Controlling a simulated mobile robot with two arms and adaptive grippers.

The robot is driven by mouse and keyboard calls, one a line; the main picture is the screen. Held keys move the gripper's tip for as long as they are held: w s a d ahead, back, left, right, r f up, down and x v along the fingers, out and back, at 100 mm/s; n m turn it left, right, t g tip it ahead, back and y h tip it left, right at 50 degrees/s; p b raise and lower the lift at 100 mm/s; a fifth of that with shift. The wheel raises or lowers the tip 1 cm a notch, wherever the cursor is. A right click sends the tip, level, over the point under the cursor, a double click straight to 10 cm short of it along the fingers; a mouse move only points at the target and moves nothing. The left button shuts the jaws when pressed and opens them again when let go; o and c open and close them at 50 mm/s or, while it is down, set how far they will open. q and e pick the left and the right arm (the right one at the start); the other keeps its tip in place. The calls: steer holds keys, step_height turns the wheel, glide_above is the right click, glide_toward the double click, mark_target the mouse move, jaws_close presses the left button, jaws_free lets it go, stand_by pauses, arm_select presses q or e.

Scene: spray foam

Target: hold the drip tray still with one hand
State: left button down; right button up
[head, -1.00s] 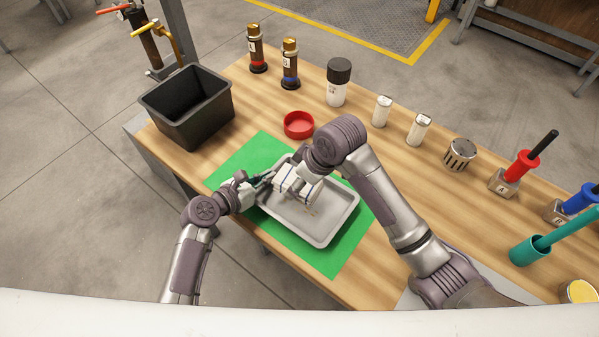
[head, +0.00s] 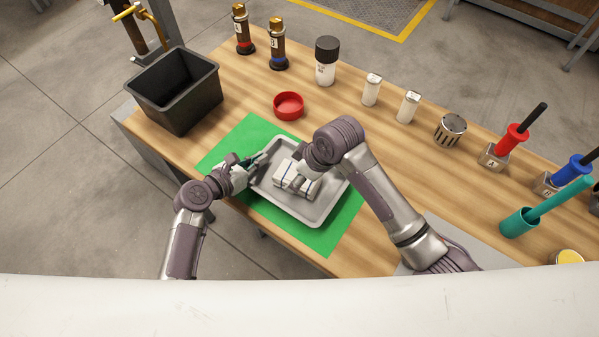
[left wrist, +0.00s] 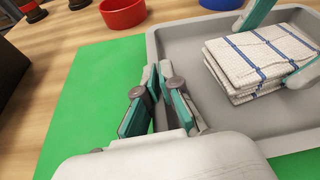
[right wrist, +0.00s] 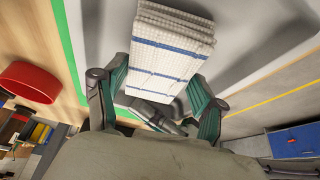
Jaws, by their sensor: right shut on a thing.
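The grey drip tray (head: 318,215) lies on a green mat. A folded white cloth with blue stripes (head: 297,181) is in the tray, apparently on its floor. My right gripper (right wrist: 160,88) is shut on the cloth, one finger on each side. My left gripper (head: 262,156) is at the tray's left wall. In the left wrist view its fingers (left wrist: 157,72) are close together, one on the mat side and one on the tray side of the wall (left wrist: 152,42). Whether they press on the wall is unclear. My right arm hides part of the tray in the head view.
A red dish (head: 289,105) stands behind the mat, and a black bin (head: 178,95) at the left. Two dark bottles, a black-capped jar (head: 326,62), white containers and coloured-handled tools line the back and right. Bare table lies right of the mat (head: 230,160).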

steer(key=shift+w+a+f, duration=0.1)
steer(key=shift+w+a, duration=0.65)
steer(key=shift+a, duration=0.25)
steer(key=shift+s+r, duration=0.1)
steer(key=shift+r, duration=3.95)
steer(key=shift+d+f, duration=0.1)
steer(key=shift+f, duration=0.1)
steer(key=shift+f, duration=3.1)
steer(key=shift+s+d+f, duration=0.15)
steer(key=shift+d+f, duration=0.05)
steer(key=shift+f, duration=0.7)
steer(key=shift+s+d, duration=0.45)
steer(key=shift+d, duration=0.2)
steer(key=shift+s+d, duration=0.45)
steer(key=shift+d, duration=0.15)
steer(key=shift+w+a+r, duration=0.15)
steer(key=shift+a, duration=0.05)
steer(key=w+a, duration=0.2)
steer(key=shift+a, duration=0.3)
steer(key=shift+r, duration=4.05)
